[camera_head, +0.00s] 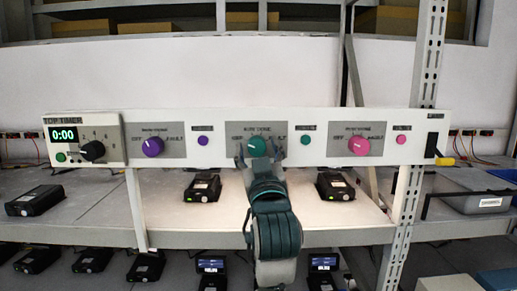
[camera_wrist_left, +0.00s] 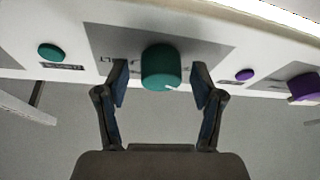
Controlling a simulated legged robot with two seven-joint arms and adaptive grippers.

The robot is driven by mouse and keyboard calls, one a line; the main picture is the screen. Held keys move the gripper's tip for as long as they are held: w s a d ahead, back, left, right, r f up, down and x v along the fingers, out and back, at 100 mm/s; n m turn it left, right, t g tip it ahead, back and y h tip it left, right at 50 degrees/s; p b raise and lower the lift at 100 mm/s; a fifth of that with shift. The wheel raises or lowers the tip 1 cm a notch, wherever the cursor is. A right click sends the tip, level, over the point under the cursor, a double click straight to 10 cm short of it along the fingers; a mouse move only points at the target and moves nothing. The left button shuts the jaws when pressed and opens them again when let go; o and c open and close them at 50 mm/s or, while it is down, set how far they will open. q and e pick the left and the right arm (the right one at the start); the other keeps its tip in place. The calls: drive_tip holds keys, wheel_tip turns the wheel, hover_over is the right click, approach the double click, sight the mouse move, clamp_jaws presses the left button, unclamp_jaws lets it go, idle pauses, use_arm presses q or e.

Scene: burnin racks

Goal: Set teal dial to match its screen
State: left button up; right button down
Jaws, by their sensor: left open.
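The teal dial (camera_head: 257,146) sits on a grey plate in the middle of the white panel. In the left wrist view the dial (camera_wrist_left: 160,66) shows a short white mark near its lower right edge. My left gripper (camera_head: 260,158) is open in front of the panel, with one finger on each side of the dial. In the wrist view gaps show between the dial and both fingers of the gripper (camera_wrist_left: 160,80). Lit screens show on two black devices below, the left screen (camera_head: 211,264) and the right screen (camera_head: 323,262); their text is too small to read.
A purple dial (camera_head: 153,146) is left of the teal one and a pink dial (camera_head: 359,145) right. A small teal button (camera_head: 306,140) is close by on the right. The timer (camera_head: 63,135) reads 0:00. A metal post (camera_head: 413,130) stands at right.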

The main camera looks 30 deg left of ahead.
use_arm(q)
drive_tip(key=c, duration=1.1)
drive_tip(key=shift+c, duration=0.2)
